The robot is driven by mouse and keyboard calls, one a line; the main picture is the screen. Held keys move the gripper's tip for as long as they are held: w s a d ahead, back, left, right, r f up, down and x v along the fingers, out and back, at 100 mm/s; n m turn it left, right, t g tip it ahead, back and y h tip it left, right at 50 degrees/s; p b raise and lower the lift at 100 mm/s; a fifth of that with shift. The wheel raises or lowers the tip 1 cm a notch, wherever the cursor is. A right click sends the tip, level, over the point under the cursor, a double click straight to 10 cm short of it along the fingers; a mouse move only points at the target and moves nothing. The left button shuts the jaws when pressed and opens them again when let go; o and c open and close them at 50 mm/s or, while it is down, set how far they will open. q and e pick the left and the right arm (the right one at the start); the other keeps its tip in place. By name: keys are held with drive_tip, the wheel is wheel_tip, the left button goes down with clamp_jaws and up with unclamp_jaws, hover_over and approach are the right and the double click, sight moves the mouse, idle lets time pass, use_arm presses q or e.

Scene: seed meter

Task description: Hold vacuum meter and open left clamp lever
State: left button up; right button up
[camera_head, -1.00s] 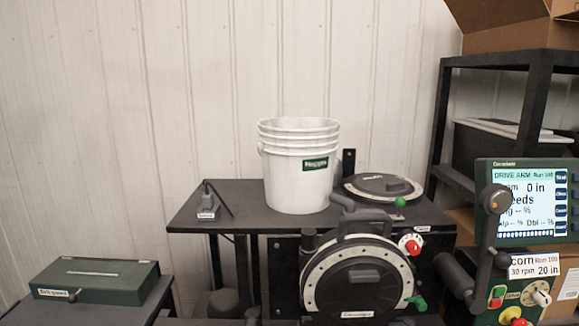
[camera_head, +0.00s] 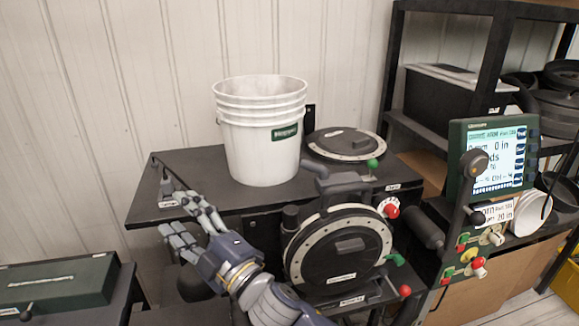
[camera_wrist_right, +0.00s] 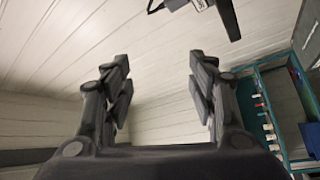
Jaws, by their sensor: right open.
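The vacuum meter (camera_head: 333,252) is a round black disc with a pale dotted ring, upright at the front of the black table. A grey pipe (camera_head: 341,184) tops it, and a dark cylinder (camera_head: 290,218) stands at its upper left. A red knob (camera_head: 390,208), a green lever (camera_head: 395,259) and a red-tipped lever (camera_head: 404,290) are on its right side. I cannot tell which part is the left clamp lever. My right gripper (camera_head: 180,218) is open and empty, left of the meter and apart from it. Its open fingers also show in the right wrist view (camera_wrist_right: 161,82). My left gripper is not in view.
A white bucket stack (camera_head: 262,140) and a flat round disc (camera_head: 344,144) sit on the black table (camera_head: 205,162). A small labelled grey device (camera_head: 167,191) is near my fingers. A control panel (camera_head: 494,158) stands right, a green box (camera_head: 60,284) lower left.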

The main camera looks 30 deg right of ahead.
drive_tip(key=s+a+r+n+g+y, duration=0.2)
drive_tip(key=a+r+n+g+y, duration=0.3)
drive_tip(key=a+r+n+y, duration=0.45)
drive_tip(key=s+a+n+g+y, duration=0.25)
drive_tip(key=n+g+y, duration=0.2)
drive_tip(key=n, duration=0.55)
drive_tip(key=n+g+h, duration=1)
drive_tip(key=n+h, duration=0.6)
drive_tip(key=h, duration=0.6)
hover_over(291, 209)
wheel_tip(291, 209, down, 3)
drive_tip(key=shift+f, duration=0.1)
wheel_tip(291, 209, down, 9)
drive_tip(key=p, duration=0.3)
drive_tip(key=shift+f, duration=0.2)
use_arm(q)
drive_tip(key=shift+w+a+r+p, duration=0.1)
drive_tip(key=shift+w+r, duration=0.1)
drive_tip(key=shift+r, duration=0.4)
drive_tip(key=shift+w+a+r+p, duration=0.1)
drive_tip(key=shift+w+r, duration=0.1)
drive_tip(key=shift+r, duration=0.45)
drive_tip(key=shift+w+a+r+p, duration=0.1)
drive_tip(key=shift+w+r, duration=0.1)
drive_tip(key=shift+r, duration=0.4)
use_arm(e)
drive_tip(key=shift+f, duration=0.65)
